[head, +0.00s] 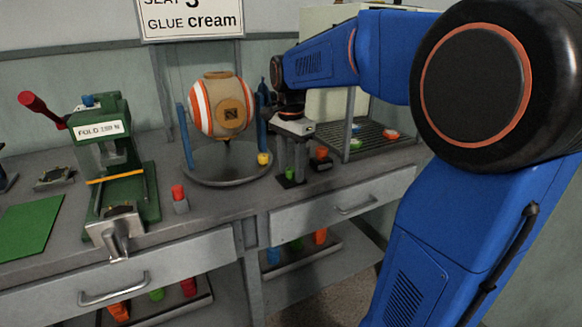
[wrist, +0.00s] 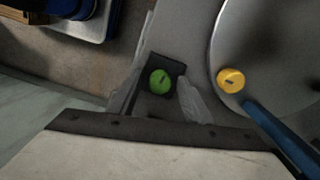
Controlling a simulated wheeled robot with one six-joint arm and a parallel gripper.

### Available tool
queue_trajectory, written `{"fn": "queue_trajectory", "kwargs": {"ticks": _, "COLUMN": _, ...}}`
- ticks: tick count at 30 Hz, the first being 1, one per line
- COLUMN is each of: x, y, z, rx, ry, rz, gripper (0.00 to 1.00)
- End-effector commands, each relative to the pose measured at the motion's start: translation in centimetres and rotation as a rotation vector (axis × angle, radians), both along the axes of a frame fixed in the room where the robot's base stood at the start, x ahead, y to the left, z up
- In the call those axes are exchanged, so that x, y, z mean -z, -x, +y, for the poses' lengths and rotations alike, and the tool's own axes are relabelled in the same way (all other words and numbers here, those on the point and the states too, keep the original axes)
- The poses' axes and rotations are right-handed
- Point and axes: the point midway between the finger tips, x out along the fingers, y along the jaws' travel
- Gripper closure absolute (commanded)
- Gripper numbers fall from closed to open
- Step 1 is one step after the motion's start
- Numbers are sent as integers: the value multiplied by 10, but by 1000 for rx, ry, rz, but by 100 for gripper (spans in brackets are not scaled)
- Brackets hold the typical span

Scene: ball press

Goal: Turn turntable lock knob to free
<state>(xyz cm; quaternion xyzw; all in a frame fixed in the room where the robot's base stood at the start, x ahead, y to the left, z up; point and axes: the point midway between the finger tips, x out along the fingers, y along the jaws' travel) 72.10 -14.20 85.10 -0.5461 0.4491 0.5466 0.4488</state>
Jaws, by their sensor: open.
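The turntable (head: 225,178) is a round grey plate under a striped orange and white ball (head: 218,105) held between blue posts. A yellow knob (head: 263,159) sits at its right rim; in the wrist view this knob (wrist: 231,80) has a short dark mark. A green knob (wrist: 160,81) with a dark slanting mark sits on a black block (wrist: 155,62) beside the plate; the block (head: 290,183) also shows in the head view. My gripper (wrist: 158,95) is open, its fingers on either side of the green knob. Whether they touch it is unclear. No lettering on the knobs is readable.
An orange knob (head: 320,153) on a dark block stands close right of my gripper. A rack (head: 375,145) with coloured round pieces lies farther right. A red knob (head: 179,192) and a green press (head: 120,165) stand left. Blue posts rise close to the gripper.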

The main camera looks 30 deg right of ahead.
Motion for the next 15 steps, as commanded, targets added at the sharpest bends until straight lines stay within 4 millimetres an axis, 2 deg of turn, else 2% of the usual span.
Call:
{"fn": "queue_trajectory", "kwargs": {"ticks": 5, "x": 0, "y": 0, "z": 0, "rx": 0, "ry": 0, "rz": 0, "gripper": 55}}
{"fn": "queue_trajectory", "kwargs": {"ticks": 10, "x": 0, "y": 0, "z": 0, "rx": 0, "ry": 0, "rz": 0, "gripper": 94}}
{"fn": "queue_trajectory", "kwargs": {"ticks": 11, "x": 0, "y": 0, "z": 0, "rx": 0, "ry": 0, "rz": 0, "gripper": 97}}
{"fn": "queue_trajectory", "kwargs": {"ticks": 15, "x": 0, "y": 0, "z": 0, "rx": -2, "ry": 0, "rz": -1, "gripper": 97}}
